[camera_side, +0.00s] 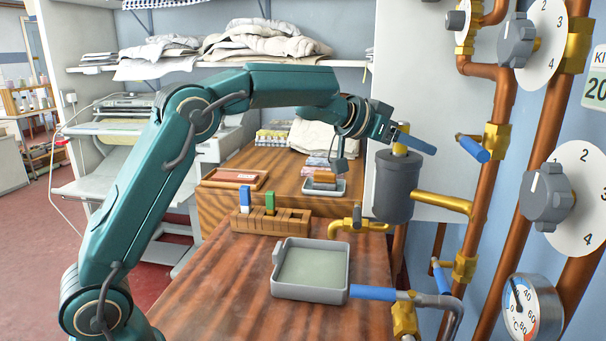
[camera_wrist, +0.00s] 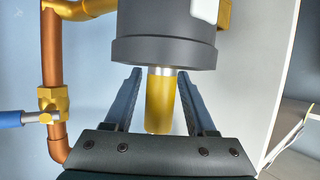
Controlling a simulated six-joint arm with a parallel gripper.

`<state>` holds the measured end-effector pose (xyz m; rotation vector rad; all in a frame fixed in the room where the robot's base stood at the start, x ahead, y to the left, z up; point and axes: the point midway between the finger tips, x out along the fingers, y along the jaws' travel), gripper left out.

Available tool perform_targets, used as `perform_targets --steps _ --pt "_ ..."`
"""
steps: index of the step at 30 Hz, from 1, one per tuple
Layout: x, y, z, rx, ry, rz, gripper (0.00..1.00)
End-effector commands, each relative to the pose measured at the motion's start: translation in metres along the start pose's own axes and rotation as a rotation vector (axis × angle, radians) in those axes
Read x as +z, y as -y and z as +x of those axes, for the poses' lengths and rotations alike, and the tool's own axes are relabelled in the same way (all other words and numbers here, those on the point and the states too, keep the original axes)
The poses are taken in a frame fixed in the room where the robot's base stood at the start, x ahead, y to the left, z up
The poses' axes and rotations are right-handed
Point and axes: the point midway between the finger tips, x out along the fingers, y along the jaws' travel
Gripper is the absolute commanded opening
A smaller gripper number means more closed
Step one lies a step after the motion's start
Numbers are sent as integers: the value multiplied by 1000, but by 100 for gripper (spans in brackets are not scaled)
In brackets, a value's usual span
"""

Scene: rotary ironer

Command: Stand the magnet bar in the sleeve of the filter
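The filter is a dark grey can (camera_side: 394,188) fixed to brass pipes; its body also fills the top of the wrist view (camera_wrist: 165,38). A yellow cylinder, apparently the magnet bar's grip (camera_wrist: 159,102), stands out straight from the filter's top, with a short silver band between them. The side view shows its yellow end (camera_side: 400,149) above the can. The sleeve cannot be told apart from the silver band. My gripper (camera_side: 412,141) is at the filter's top. In the wrist view its two fingers (camera_wrist: 159,76) are spread on either side of the yellow piece, with gaps on both sides.
A wooden rack (camera_side: 270,222) holds a blue and a green block. A grey tray (camera_side: 312,292) sits in front on the wooden top. Blue-handled valves (camera_side: 473,149) and copper pipes (camera_side: 490,205) stand close to the right. A panel lies behind the filter.

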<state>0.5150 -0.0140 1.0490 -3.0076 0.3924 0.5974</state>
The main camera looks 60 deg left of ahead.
Motion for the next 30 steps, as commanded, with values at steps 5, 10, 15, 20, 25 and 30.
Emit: perform_targets --steps 5,10,15,20,25,30 --pt "0 0 0 0 0 0 61" --pt "-1 0 0 1 0 0 61" --pt "-4 0 -12 0 0 -1 61" --pt "-4 0 -35 -2 -1 -1 61" --pt "-4 0 -65 -2 -2 0 61" --pt "-4 1 -93 -2 -1 0 61"
